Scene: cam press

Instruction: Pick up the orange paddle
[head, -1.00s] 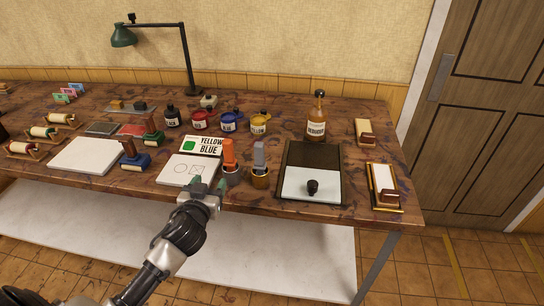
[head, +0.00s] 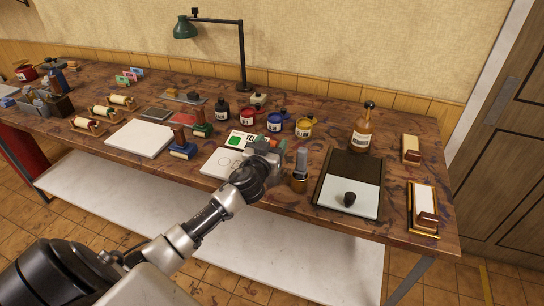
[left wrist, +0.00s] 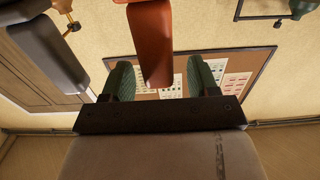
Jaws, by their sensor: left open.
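The orange paddle (left wrist: 151,42) shows large in the left wrist view, its end between the two green fingers of my left gripper (left wrist: 160,80). The fingers are open, with a gap visible on each side of the paddle. In the head view my left gripper (head: 272,146) is at the paddle's place, left of the grey paddle (head: 301,162). There my gripper and wrist hide most of the orange paddle and its cup. My right gripper is not in view.
The grey paddle stands close by in a brass-coloured cup (head: 299,184); it also shows in the left wrist view (left wrist: 45,50). Ink jars, including a yellow one (head: 304,127), stand behind. A dark board with a white sheet (head: 346,197) lies to the right.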

